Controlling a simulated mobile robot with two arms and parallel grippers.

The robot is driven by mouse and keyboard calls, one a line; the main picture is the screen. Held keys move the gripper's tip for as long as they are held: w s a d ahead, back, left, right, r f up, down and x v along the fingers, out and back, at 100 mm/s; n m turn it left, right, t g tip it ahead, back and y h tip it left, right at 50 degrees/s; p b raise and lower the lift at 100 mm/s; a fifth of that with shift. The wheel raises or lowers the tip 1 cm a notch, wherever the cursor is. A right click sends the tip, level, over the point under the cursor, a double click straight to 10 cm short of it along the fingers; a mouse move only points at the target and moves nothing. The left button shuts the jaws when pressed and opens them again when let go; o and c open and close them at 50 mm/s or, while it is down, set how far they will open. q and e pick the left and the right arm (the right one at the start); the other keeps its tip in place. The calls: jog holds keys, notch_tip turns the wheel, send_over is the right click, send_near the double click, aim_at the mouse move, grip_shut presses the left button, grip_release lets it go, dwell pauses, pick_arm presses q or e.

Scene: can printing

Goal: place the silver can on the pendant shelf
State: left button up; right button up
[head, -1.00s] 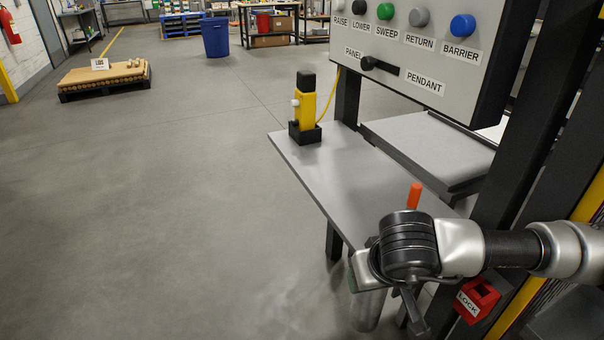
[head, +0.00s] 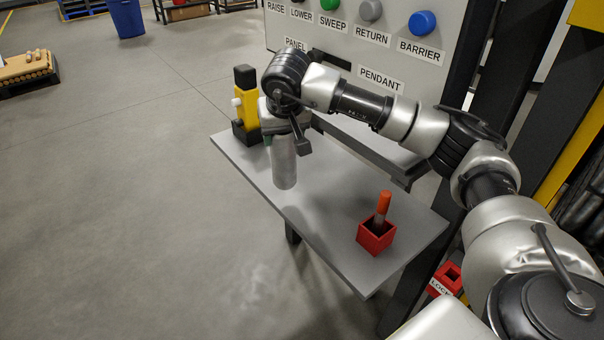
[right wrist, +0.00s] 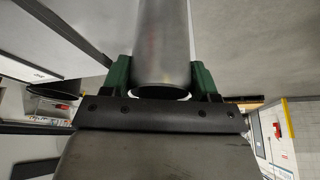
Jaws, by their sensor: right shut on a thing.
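The silver can (head: 284,166) is upright in my right gripper (head: 281,137) in the head view. Its lower end is at or just above the pendant shelf (head: 335,225), a grey shelf below the button panel; I cannot tell if it touches. In the right wrist view the can (right wrist: 164,45) stands between the two green fingers of the right gripper (right wrist: 162,78), which is shut on it. The wrist hides the can's top in the head view. My left gripper is not in view.
A yellow and black pendant (head: 247,108) stands at the shelf's far left end, close to the gripper. A red holder (head: 376,237) with an orange-tipped item (head: 383,203) stands near the right end. The button panel (head: 375,45) rises behind. Middle of the shelf is clear.

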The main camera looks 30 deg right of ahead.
jog(key=w+d+r+m+p, duration=0.1)
jog(key=w+d+r+m, duration=0.1)
jog(key=w+d+r, duration=0.35)
notch_tip(320, 180, down, 11)
jog(key=s+d+p, duration=0.1)
jog(key=d, duration=0.1)
jog(key=shift+h, duration=0.3)
jog(key=shift+s+f, duration=0.1)
jog(key=shift+f, duration=0.15)
jog(key=o, duration=1.1)
